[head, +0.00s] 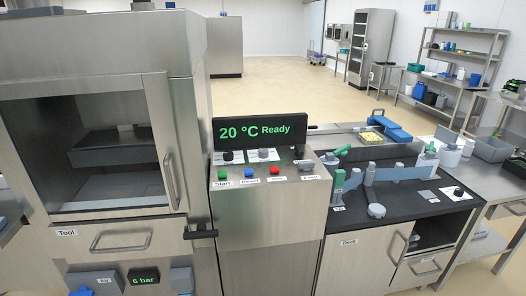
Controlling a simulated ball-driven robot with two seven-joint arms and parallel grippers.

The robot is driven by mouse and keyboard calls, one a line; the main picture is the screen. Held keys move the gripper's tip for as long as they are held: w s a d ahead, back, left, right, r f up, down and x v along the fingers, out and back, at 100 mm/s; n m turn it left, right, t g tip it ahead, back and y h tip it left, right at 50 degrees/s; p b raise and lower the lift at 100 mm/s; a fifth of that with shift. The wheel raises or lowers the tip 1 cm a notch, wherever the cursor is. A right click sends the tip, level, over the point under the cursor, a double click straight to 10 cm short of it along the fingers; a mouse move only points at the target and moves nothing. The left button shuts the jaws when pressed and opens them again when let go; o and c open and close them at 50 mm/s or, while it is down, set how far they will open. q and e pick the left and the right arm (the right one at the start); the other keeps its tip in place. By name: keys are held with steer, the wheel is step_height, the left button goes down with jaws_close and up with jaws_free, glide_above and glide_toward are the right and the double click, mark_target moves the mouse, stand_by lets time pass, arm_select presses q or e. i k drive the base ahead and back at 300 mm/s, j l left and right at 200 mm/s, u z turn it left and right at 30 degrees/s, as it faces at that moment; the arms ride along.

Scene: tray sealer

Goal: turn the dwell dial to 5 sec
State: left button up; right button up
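The control panel (268,196) stands in the middle of the head view, below a black display (259,131) reading "20 °C Ready" in green. Neither of my grippers can be made out in this view.
Green (222,176), blue (249,173) and red (275,170) buttons line the panel front. A steel cabinet with an open chamber (110,150) stands left. A dark deck (405,203) carrying grey-blue and green fittings lies right. Open floor (280,85) lies behind.

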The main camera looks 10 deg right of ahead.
mark_target(264, 153)
steer(key=i+l, duration=0.2)
steer(key=l, duration=0.2)
steer(key=i+l+u, duration=0.1)
steer(key=l, duration=0.25)
steer(key=i+l, duration=0.45)
steer(key=l, duration=0.35)
steer(key=i+u, duration=0.05)
